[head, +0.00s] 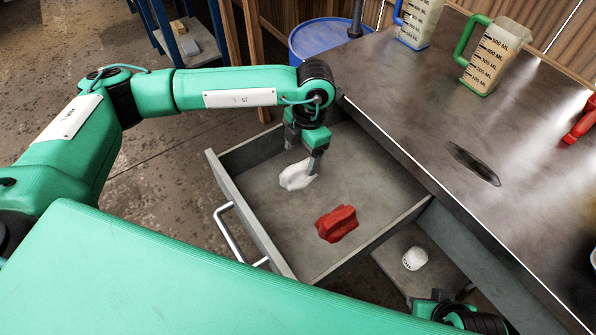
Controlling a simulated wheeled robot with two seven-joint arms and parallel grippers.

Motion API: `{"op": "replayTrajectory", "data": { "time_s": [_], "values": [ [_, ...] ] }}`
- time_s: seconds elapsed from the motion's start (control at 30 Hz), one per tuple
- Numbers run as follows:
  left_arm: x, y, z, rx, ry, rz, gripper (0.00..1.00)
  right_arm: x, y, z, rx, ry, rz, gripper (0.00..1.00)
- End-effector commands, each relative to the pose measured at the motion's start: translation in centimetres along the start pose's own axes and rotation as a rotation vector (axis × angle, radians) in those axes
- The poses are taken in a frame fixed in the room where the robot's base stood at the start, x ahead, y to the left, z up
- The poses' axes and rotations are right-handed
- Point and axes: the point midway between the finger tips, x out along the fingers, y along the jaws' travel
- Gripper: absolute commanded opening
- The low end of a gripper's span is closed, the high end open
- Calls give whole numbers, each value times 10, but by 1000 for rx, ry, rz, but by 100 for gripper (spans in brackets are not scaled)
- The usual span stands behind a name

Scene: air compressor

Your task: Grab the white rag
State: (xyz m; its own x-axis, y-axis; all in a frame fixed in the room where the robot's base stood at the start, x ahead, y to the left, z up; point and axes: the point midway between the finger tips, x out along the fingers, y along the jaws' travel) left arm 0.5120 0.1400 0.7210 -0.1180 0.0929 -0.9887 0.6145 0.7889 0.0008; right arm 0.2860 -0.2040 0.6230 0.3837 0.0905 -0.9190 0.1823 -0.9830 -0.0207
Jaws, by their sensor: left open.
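The white rag (296,176) lies crumpled on the floor of the open grey drawer (262,222), toward its far left part. My left gripper (303,157) points down into the drawer at the rag's far side. Its jaws are open, and one finger overlaps the rag's right edge in the head view. I cannot tell whether it touches the rag. Part of my right arm shows at the bottom right edge, but its fingers are out of the picture.
A red rag (337,223) lies in the drawer nearer to me. The workbench (405,105) is right of the drawer and holds measuring jugs (490,62). A small white round object (415,258) sits on a lower shelf. A blue barrel (318,40) stands behind.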

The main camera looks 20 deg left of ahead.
Motion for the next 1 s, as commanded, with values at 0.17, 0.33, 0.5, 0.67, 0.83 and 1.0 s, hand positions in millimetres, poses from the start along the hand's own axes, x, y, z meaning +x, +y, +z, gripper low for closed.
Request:
{"op": "replayTrajectory", "data": {
  "time_s": [0.17,0.33,0.5,0.67,0.83,1.0],
  "values": [
    [12,0,-1,0,2,0,74,1,-1,0,-1,4,-2,36],
    [37,0,-2,1,3,-1,74,3,-1,-1,-1,12,-4,36],
    [53,0,-1,1,0,-1,74,4,-4,-4,-5,35,-10,36],
    [53,0,-1,1,-1,0,74,5,-5,-4,-6,36,-12,36],
    [53,0,-1,1,-1,0,44,5,-5,-4,-7,35,-12,36],
    [54,0,-2,1,0,-1,20,5,-5,-4,-7,34,-12,36]
  ]
}}
